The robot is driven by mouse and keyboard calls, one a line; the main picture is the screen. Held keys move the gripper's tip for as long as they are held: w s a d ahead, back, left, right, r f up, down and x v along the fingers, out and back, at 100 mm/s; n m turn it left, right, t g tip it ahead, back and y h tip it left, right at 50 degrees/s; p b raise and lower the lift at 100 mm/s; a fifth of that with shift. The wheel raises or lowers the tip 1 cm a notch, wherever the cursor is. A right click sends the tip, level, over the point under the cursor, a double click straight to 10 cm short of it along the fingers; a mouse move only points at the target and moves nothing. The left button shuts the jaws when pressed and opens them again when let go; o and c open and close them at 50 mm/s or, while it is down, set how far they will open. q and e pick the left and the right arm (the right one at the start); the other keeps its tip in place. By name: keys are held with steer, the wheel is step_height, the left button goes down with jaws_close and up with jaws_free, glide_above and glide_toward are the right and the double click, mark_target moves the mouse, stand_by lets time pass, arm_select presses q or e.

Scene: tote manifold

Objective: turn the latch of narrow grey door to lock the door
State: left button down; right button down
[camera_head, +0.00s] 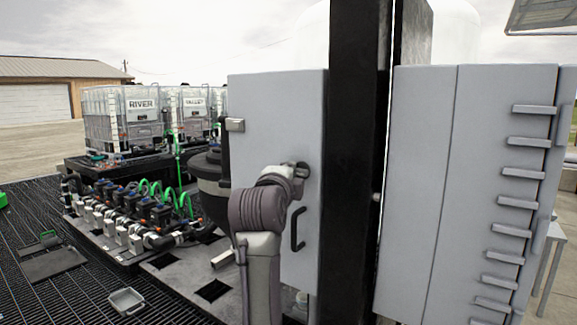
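The narrow grey door (272,115) is a flat upright panel left of the black post. It looks closed. A black bar handle (298,229) is mounted low on it, near its right side. My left arm rises from the bottom, and its wrist end with the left gripper (302,168) is at the door's right side, above the handle. The latch cannot be made out separately from the gripper and wrist there. The fingers are too small and hidden to tell whether they are open or shut, or whether they touch the latch. My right gripper is out of view.
A black post (352,160) stands right of the door. Beyond it is a wider grey cabinet (420,180) with several ledges on its right side. A manifold (135,220) with green hoses and white totes (125,118) stand at left. A small grey tray (126,301) lies on the grating.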

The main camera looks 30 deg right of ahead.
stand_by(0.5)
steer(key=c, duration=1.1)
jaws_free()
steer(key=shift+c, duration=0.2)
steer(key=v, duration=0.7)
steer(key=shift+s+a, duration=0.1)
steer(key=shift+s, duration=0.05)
